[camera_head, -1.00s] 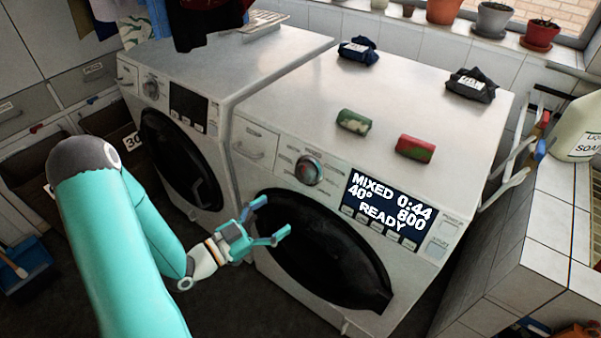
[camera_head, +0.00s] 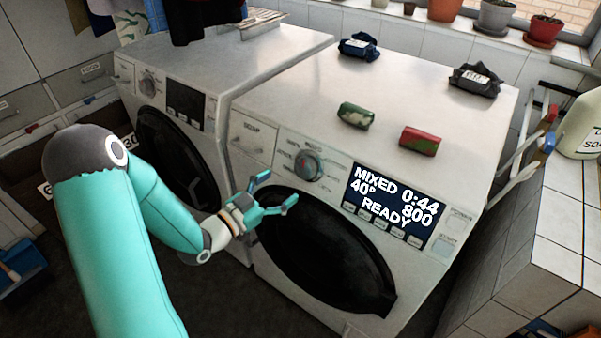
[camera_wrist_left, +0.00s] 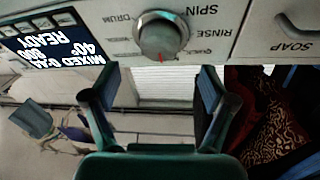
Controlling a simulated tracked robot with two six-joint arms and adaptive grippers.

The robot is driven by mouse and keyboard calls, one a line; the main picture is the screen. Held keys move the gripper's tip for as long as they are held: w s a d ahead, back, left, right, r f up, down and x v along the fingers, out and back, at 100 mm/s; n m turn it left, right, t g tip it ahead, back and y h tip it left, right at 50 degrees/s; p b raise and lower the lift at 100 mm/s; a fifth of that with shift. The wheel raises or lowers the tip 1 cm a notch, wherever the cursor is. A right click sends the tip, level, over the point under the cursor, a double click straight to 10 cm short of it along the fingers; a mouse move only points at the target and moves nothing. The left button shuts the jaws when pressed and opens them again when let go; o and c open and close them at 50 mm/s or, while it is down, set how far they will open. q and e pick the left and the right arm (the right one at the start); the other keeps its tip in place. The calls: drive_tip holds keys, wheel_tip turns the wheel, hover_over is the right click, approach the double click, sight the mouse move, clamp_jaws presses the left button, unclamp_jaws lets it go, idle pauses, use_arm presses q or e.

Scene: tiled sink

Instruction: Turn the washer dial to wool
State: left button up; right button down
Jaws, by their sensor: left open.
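The washer dial (camera_head: 309,166) is a round silver knob on the front panel of the nearer white washer (camera_head: 420,110). The washer's display (camera_head: 388,206) reads MIXED, 40°, 0:44, 800, READY. My left gripper (camera_head: 280,190) is open and empty, in front of the panel, below and left of the dial. In the left wrist view the dial (camera_wrist_left: 161,38) appears upside down, beyond the open fingers (camera_wrist_left: 160,88) and not between them. A red mark shows on its rim. Printed words SPIN, RINSE and DRUM surround it; wool is not legible. My right gripper is not in view.
A second washer (camera_head: 215,70) stands to the left. On the nearer washer lie a green roll (camera_head: 355,115), a red-green roll (camera_head: 420,140) and two dark bundles. A tiled counter (camera_head: 560,220) with a soap jug (camera_head: 580,125) is at the right. The black door (camera_head: 320,250) lies below the dial.

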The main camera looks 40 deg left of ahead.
sight(301, 172)
use_arm(q)
drive_tip(key=w, duration=0.2)
drive_tip(key=w+p, duration=0.1)
drive_tip(key=w, duration=0.2)
drive_tip(key=w+d, duration=0.1)
drive_tip(key=w, duration=0.1)
drive_tip(key=shift+w, duration=0.25)
drive_tip(key=shift+c, duration=0.3)
drive_tip(key=c, duration=1.1)
